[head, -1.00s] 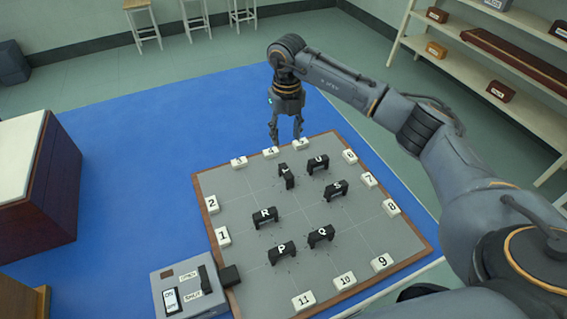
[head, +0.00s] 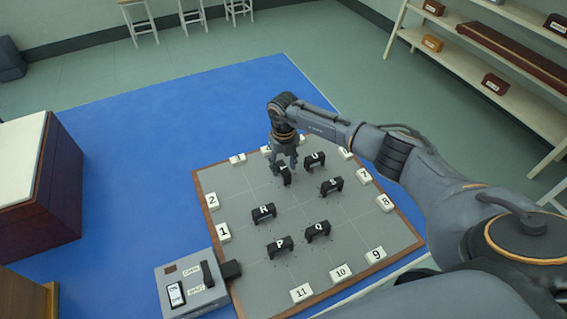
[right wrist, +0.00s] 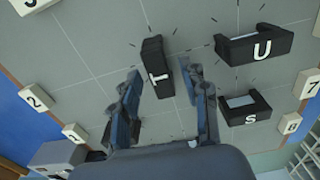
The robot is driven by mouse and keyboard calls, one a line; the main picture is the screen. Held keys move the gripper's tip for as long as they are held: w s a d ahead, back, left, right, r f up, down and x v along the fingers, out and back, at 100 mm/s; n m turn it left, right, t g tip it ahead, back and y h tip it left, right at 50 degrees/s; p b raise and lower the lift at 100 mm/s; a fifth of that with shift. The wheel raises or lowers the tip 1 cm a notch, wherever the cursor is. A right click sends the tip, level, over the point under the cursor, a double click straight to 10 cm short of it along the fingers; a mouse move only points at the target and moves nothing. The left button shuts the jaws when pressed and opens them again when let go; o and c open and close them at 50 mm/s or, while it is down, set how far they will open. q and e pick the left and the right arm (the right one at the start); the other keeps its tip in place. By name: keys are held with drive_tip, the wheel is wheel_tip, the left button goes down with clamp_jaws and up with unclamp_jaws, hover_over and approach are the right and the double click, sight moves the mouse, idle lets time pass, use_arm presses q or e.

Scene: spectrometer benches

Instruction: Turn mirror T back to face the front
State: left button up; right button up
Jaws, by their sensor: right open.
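Mirror T (head: 285,178) is a small black block with a white T, near the back of the grey board (head: 292,228). It stands turned at a different angle from the other mirrors. My right gripper (head: 284,166) is over it, pointing down. In the right wrist view mirror T (right wrist: 158,68) shows between the two spread fingers of my right gripper (right wrist: 160,84), apart from both. The gripper is open and empty. In the head view the gripper partly hides mirror T. My left gripper is not in view.
Mirror U (head: 314,160) and mirror S (head: 331,186) stand close on the right. Mirror R (head: 264,212), mirror P (head: 279,246) and mirror Q (head: 318,231) stand nearer. White numbered blocks line the board's edge. A grey switch box (head: 190,287) is at the front left.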

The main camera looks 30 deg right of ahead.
clamp_jaws()
drive_tip(key=shift+m, duration=0.3)
drive_tip(key=m, duration=0.3)
drive_tip(key=shift+m, duration=0.3)
drive_tip(key=m, duration=0.4)
drive_tip(key=shift+r+m+p, duration=0.1)
drive_tip(key=shift+m+p, duration=0.2)
drive_tip(key=shift+p, duration=0.05)
drive_tip(key=m+p, duration=0.1)
drive_tip(key=m, duration=0.3)
drive_tip(key=m+p, duration=0.2)
drive_tip(key=m, duration=0.3)
drive_tip(key=shift+w, duration=0.1)
